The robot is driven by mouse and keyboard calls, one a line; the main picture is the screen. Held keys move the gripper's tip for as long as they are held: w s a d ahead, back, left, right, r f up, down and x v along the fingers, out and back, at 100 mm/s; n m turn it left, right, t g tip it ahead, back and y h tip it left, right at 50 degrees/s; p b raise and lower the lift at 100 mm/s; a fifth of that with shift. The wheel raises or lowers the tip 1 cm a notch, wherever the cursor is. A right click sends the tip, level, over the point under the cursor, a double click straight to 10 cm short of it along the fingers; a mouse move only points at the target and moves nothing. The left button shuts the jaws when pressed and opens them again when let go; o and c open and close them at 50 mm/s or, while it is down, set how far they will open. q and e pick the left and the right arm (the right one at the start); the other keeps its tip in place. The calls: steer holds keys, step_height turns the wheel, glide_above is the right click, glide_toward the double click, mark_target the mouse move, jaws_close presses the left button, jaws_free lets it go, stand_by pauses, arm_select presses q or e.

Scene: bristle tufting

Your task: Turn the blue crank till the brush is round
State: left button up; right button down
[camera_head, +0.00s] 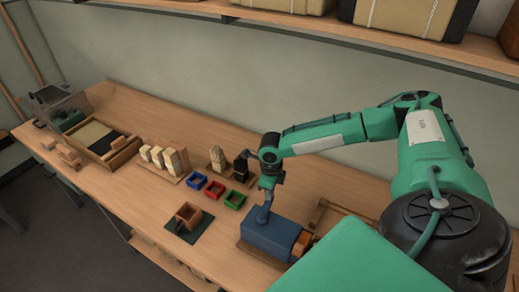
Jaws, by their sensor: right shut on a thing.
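My right gripper (267,191) is on the green arm that comes in from the right. It points down above the blue box (268,236) and is shut on the top of the blue crank (264,211). The crank stands up from the top of the box. An orange-brown wooden part (302,246) sits at the box's right end. I cannot make out the brush or how round it is. My left gripper is not in view.
Blue, red and green trays (236,199) stand behind the box. A wooden holder on a dark mat (181,229) lies to its left. Pale blocks on a wooden base (165,160) stand farther back. My arm crosses the bench's right side. The front left bench is clear.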

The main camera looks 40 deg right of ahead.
steer(key=shift+w+a, duration=0.1)
stand_by(0.5)
steer(key=c, duration=1.2)
jaws_free()
steer(key=shift+c, duration=0.2)
steer(key=shift+r, duration=0.4)
step_height(320, 180, up, 5)
steer(key=shift+r+b, duration=0.1)
steer(key=shift+b, duration=0.25)
step_height(320, 180, up, 8)
steer(key=p, duration=0.2)
steer(key=shift+p, duration=0.35)
